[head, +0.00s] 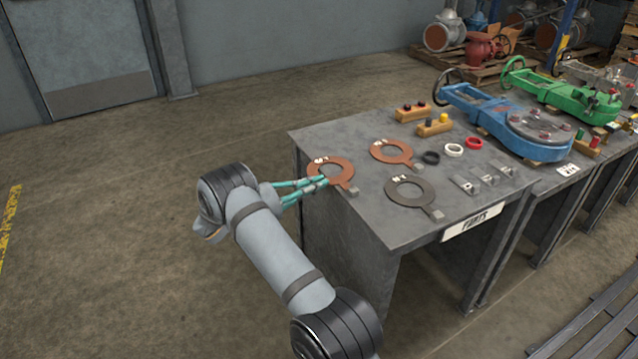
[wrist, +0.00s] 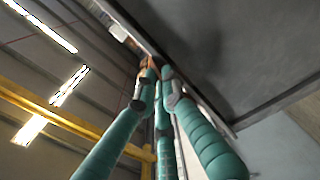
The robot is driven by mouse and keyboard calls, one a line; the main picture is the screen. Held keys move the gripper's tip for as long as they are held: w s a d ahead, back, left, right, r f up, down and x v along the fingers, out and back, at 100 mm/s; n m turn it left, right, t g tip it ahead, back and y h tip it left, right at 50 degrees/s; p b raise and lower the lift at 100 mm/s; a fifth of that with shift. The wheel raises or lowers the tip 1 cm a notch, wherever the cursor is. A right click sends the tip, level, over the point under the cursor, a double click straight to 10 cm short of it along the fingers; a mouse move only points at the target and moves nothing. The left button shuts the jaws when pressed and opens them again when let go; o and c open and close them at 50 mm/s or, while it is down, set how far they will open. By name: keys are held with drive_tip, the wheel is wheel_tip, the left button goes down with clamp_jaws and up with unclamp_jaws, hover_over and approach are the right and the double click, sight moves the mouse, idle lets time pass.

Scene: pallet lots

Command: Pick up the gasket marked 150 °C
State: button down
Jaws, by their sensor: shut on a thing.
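Three flat ring gaskets with tabs lie at the left end of the grey table in the head view. They are a left copper-coloured gasket (head: 345,168), a second copper-coloured gasket (head: 376,151) behind it, and a dark grey gasket (head: 389,190) to the right. White markings on them are too small to read. My gripper (head: 321,182) reaches in from the left with teal fingers, shut on the left copper-coloured gasket at its near side. In the wrist view the fingers (wrist: 156,75) close together, with a bit of copper colour at their tips.
Black, white and red small rings (head: 453,150) lie right of the gaskets, near metal blocks (head: 465,185). Wooden blocks with pegs (head: 434,127) stand behind. A blue valve (head: 500,110) stands farther right. Free floor lies left of the table.

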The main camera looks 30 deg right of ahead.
wheel_tip(320, 180, up, 2)
drive_tip(key=shift+r+p, duration=0.1)
drive_tip(key=shift+p, duration=0.5)
drive_tip(key=a+r+p, duration=0.2)
drive_tip(key=a, duration=0.5)
drive_tip(key=a+r+p, duration=0.2)
drive_tip(key=a+r, duration=0.1)
drive_tip(key=a, duration=0.4)
drive_tip(key=shift+s, duration=0.3)
